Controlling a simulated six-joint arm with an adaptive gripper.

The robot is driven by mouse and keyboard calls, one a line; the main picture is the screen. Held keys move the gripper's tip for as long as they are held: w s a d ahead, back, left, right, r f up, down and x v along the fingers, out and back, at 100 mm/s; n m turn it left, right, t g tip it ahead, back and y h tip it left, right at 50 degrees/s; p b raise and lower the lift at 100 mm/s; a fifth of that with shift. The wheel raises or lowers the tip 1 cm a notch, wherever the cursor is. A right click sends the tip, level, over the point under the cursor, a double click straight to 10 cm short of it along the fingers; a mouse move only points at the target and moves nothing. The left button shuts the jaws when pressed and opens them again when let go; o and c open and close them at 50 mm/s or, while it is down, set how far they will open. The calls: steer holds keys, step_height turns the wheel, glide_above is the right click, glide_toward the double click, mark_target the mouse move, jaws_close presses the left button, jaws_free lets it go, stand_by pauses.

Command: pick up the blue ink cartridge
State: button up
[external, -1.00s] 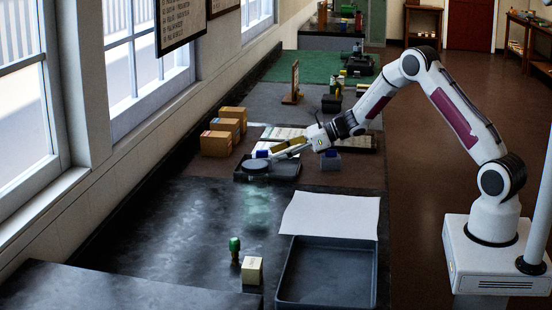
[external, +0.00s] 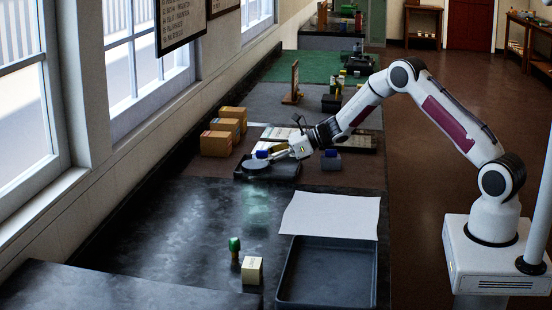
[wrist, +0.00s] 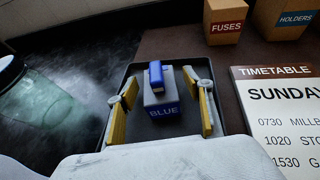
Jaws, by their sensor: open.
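In the external view a small blue shape, probably the cartridge (external: 262,154), shows at the tray (external: 285,174). My gripper (wrist: 160,85) is open, with one yellow-padded finger on each side of the cartridge and block. Gaps show on both sides, and nothing is held. In the external view my gripper (external: 276,152) is over the tray; its exact height above the tray is hard to tell.
A glass jar with a dark lid (wrist: 28,95) stands close left of the tray. Boxes marked FUSES (wrist: 226,22) and HOLDERS (wrist: 286,22) stand beyond, and a timetable board (wrist: 278,105) lies right. A second blue item (external: 330,153) sits right of my gripper.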

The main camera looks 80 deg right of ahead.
stand_by(0.3)
steer(key=c, duration=1.2)
steer(key=shift+r, duration=0.1)
steer(key=shift+r, duration=4.95)
